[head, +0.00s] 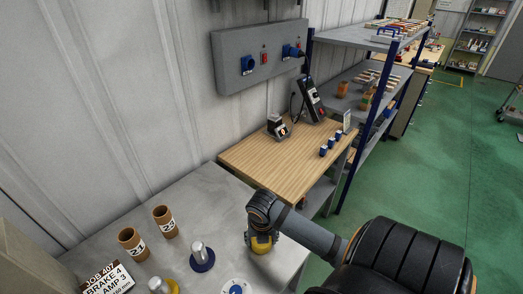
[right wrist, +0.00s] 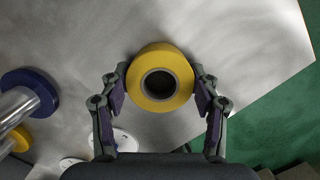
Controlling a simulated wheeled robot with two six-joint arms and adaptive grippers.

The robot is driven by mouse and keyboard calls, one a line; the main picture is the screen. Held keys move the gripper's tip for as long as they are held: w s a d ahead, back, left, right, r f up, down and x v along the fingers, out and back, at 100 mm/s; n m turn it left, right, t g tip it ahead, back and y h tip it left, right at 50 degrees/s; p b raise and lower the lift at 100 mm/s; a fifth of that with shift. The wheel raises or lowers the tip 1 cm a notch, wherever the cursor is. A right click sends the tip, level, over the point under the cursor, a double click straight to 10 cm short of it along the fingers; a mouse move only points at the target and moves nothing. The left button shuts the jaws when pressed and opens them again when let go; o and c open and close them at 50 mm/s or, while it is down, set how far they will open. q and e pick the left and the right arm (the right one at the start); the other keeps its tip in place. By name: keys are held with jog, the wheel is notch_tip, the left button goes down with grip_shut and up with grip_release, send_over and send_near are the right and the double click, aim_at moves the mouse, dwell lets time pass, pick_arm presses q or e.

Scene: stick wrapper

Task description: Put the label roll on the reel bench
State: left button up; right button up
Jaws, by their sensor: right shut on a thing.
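My right gripper (right wrist: 160,98) is shut on a yellow label roll (right wrist: 146,62), one finger on each side of it. In the right wrist view the roll's dark, round core faces the camera. In the head view the roll (head: 262,246) shows under my wrist, over the right part of a grey-topped bench (head: 215,215), which looks like the reel bench. I cannot tell if the roll touches the bench top. My left gripper is not in view.
Two brown cardboard cores (head: 132,242), a blue-based metal spindle (head: 202,257), a yellow-based spindle (head: 163,286) and a white disc (head: 236,287) are on the grey bench. A job sign (head: 108,277) is at left. A wooden table (head: 280,157) with small devices adjoins behind.

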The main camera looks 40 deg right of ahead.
jog(key=shift+f, duration=0.15)
jog(key=o, duration=1.2)
jog(key=shift+c, duration=0.2)
jog(key=shift+r, duration=0.35)
notch_tip(320, 180, up, 12)
jog(key=s+a+p, duration=0.1)
jog(key=shift+s+f, duration=0.15)
jog(key=shift+f, duration=0.1)
